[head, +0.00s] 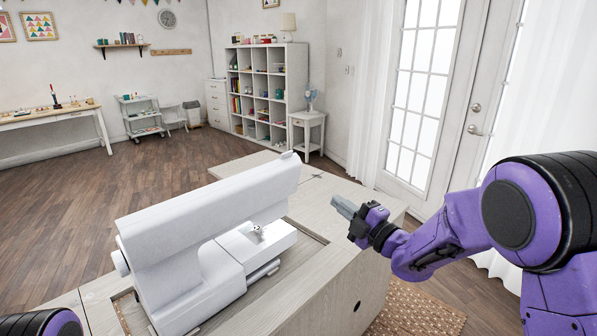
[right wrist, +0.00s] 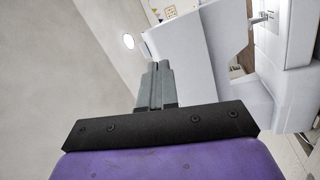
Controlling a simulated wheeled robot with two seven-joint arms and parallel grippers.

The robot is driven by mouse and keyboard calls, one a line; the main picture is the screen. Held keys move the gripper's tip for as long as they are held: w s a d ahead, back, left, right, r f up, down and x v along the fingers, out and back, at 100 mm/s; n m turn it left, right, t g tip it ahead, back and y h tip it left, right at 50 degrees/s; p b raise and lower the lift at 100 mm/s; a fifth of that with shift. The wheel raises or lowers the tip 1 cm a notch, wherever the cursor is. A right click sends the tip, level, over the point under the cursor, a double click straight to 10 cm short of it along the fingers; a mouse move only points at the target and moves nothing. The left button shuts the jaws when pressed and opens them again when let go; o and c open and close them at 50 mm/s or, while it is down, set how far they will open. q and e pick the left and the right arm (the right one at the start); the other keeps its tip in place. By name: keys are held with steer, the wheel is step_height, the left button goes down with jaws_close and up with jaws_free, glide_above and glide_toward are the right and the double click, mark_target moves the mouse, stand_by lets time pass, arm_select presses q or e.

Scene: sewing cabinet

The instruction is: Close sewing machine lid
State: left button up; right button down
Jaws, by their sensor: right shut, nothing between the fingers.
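A white sewing machine (head: 215,215) stands upright in the recess of a pale wood cabinet (head: 345,290) in the head view. A flat pale panel (head: 240,166) extends behind the machine, level with the cabinet top; it looks like the opened lid, partly hidden by the machine. My right gripper (head: 345,208) is shut and empty, above the cabinet's right side, to the right of the machine and apart from it. In the right wrist view the shut fingers (right wrist: 158,85) show in front of the white machine body (right wrist: 205,65). My left gripper is out of view.
A white door (head: 425,95) with glass panes and curtains stand to the right. A small side table (head: 307,130) with a fan and a shelf unit (head: 268,85) stand at the back. A woven rug (head: 420,315) lies right of the cabinet. The wood floor at left is clear.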

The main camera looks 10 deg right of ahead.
step_height(320, 180, up, 5)
steer(key=a+n+y, duration=0.1)
steer(key=n+y, duration=0.1)
steer(key=n, duration=0.2)
steer(key=p, duration=0.7)
glide_toward(289, 152)
steer(key=shift+x, duration=3.35)
